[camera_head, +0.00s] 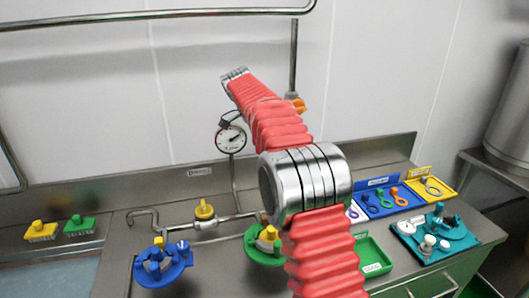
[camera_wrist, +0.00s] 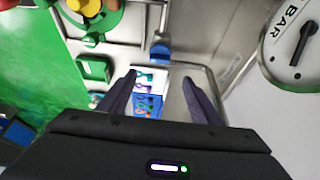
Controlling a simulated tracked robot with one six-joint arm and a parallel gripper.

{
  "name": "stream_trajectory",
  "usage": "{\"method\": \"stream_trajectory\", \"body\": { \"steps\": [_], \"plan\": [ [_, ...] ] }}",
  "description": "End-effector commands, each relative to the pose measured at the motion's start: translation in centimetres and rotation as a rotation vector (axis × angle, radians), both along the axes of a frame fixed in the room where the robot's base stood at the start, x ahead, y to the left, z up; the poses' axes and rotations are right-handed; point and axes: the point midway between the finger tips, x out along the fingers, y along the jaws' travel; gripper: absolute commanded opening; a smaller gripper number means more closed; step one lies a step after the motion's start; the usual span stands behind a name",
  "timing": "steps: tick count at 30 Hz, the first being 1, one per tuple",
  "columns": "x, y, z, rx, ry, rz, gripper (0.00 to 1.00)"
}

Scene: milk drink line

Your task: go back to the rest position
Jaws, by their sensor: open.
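My arm, in red sleeves with silver joints, rises through the middle of the head view and leans up to the left in front of the wall. I cannot make out my gripper clearly in the head view. In the wrist view my gripper (camera_wrist: 159,78) shows two dark fingers spread apart, with nothing held between them. Beyond the fingers, far off, are a white and blue tray with small coloured pieces (camera_wrist: 148,88) and the grey worktop.
A round pressure gauge (camera_head: 231,138) stands behind the arm; it looms at the right in the wrist view (camera_wrist: 295,45). The steel counter holds a blue fitting (camera_head: 163,262), a green fitting (camera_head: 262,246), a yellow-knobbed valve (camera_head: 204,211) and a teal tray (camera_head: 408,231).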

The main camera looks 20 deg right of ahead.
Motion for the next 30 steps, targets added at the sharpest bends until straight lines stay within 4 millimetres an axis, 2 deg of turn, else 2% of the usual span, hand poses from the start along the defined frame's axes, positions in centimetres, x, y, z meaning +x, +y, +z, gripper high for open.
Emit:
{"method": "stream_trajectory", "body": {
  "steps": [5, 11, 14, 17, 22, 30],
  "plan": [
    [0.0, 0.0, 0.0, 0.0, 0.005, 0.013, 0.59],
    [0.7, 0.1, -0.1, 0.004, 0.028, 0.136, 0.59],
    [1.0, 0.4, -1.0, 0.014, 0.056, 0.238, 0.59],
    [1.0, 0.9, -3.1, 0.033, 0.104, 0.353, 0.59],
    [-0.4, 1.8, -5.6, 0.07, 0.177, 0.564, 0.59],
    [-5.3, 3.5, -6.3, 0.122, 0.232, 0.899, 0.59]
  ]
}}
